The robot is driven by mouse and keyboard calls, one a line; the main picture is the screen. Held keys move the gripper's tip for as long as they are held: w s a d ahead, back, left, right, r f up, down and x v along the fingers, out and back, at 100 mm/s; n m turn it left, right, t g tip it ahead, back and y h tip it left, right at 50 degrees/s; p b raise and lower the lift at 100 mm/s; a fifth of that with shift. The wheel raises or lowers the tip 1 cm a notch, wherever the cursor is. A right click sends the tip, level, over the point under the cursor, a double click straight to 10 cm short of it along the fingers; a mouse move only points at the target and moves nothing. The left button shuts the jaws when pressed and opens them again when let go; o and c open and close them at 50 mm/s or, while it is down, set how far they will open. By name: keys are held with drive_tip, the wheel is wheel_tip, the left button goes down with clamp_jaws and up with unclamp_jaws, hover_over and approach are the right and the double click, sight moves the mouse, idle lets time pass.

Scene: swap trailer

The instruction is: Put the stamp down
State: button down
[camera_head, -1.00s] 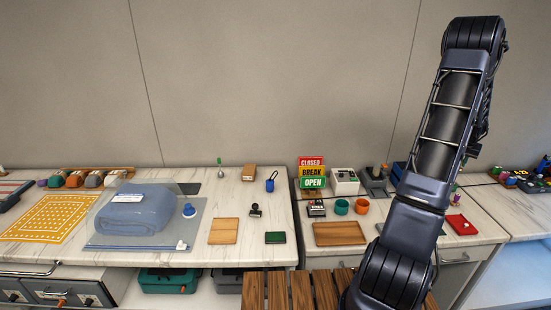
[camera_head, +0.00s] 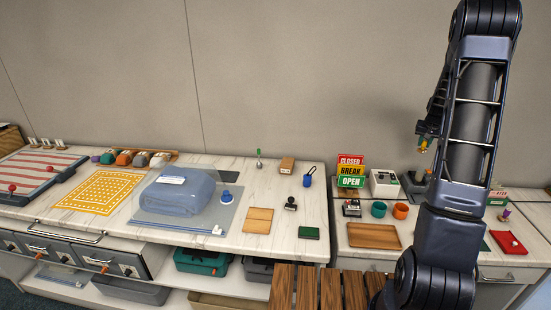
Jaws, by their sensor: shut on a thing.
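A black stamp (camera_head: 291,203) stands upright on the white marbled counter, behind the green ink pad (camera_head: 308,232). Nothing touches it. A blue-knobbed object (camera_head: 226,197) stands on the grey mat. My arm is raised at the right, and only part of its far end shows past its left edge. There my gripper (camera_head: 422,138) is seen small, above the right counter and well away from the black stamp. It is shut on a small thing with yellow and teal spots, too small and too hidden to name.
A wooden board (camera_head: 258,220) lies left of the ink pad. On the right counter are a wooden tray (camera_head: 374,235), two cups (camera_head: 379,209), a sign stack (camera_head: 351,170) and a red pad (camera_head: 508,242). A slatted wooden surface (camera_head: 320,289) is in front. Bare counter shows around the black stamp.

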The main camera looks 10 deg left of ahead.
drive_tip(key=s+a+r+n+y, duration=0.1)
drive_tip(key=a+r+n, duration=0.15)
drive_tip(key=a, duration=1.75)
drive_tip(key=s+a+r+n+y, duration=0.1)
drive_tip(key=a+n, duration=0.3)
drive_tip(key=a, duration=1.5)
drive_tip(key=s+a+r+n+y, duration=0.1)
drive_tip(key=s+a+n, duration=0.1)
drive_tip(key=s+a, duration=0.6)
drive_tip(key=s+a+n+g+y, duration=0.15)
drive_tip(key=s+a, duration=0.35)
drive_tip(key=a, duration=0.7)
drive_tip(key=s+a+r+n+t, duration=0.1)
drive_tip(key=s+a+n, duration=0.1)
drive_tip(key=s+a, duration=0.6)
drive_tip(key=shift+g, duration=0.25)
drive_tip(key=f, duration=0.6)
drive_tip(key=w+a+f, duration=0.1)
drive_tip(key=f, duration=0.6)
drive_tip(key=a+f, duration=0.1)
drive_tip(key=f, duration=0.6)
drive_tip(key=shift+w, duration=0.35)
drive_tip(key=shift+f, duration=0.1)
drive_tip(key=c, duration=1.6)
unclamp_jaws()
drive_tip(key=o, duration=0.3)
drive_tip(key=shift+o, duration=0.2)
